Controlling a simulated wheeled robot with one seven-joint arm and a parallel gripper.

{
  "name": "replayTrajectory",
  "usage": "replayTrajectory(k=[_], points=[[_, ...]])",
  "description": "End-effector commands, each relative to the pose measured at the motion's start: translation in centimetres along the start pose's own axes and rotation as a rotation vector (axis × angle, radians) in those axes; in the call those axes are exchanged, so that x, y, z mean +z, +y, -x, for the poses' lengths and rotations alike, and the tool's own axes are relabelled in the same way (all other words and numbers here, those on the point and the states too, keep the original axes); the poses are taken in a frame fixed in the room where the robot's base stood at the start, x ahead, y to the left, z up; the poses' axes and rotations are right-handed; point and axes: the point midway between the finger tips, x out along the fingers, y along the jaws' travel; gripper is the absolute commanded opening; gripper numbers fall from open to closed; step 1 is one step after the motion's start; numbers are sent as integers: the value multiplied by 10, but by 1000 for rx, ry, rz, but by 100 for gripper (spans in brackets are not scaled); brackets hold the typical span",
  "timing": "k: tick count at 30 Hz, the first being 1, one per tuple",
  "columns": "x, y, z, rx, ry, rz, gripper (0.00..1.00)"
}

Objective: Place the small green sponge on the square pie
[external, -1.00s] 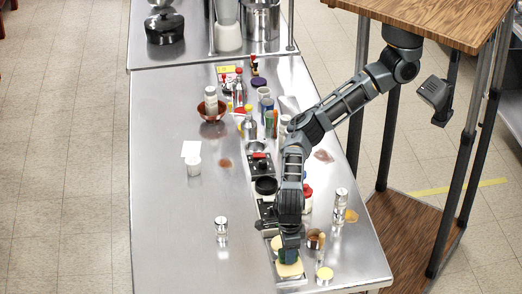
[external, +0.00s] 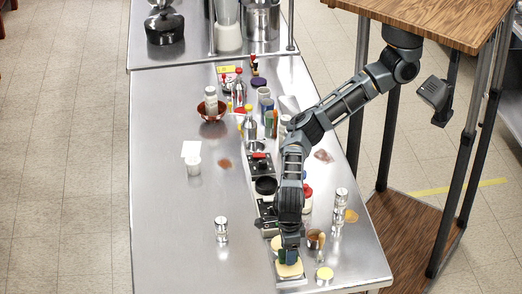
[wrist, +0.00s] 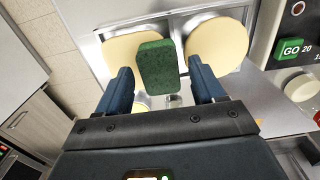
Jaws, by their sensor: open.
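The small green sponge (wrist: 157,68) is between the spread fingers of my gripper (wrist: 162,84) in the wrist view, with a gap on each side. A bit of green shows beside my gripper (external: 289,256) in the external view. I see no square pie for certain. Two pale yellow round pieces, one left (wrist: 120,50) and one right (wrist: 222,48), lie in a shallow metal tray (wrist: 181,22), and the sponge overlaps the left one in view. What the sponge rests on is hidden. My gripper is open, low over the tray.
A round pale-topped cup (external: 325,274) and a brown-filled cup (external: 314,238) stand right of the tray. Shakers stand left (external: 221,229) and right (external: 340,200). Black devices (external: 266,187) line up behind. The steel counter at left (external: 170,240) is clear.

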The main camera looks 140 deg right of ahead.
Motion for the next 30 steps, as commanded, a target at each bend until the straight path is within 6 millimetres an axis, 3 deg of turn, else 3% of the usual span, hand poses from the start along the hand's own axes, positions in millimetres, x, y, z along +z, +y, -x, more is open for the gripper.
replayTrajectory(k=[12, 16, 21, 30], points=[[0, 1, 80, 2, -1, 1, 68], [0, 1, 98, 1, -1, 1, 68], [0, 0, 111, 0, -1, 1, 68], [0, 0, 113, 0, 0, 0, 68]])
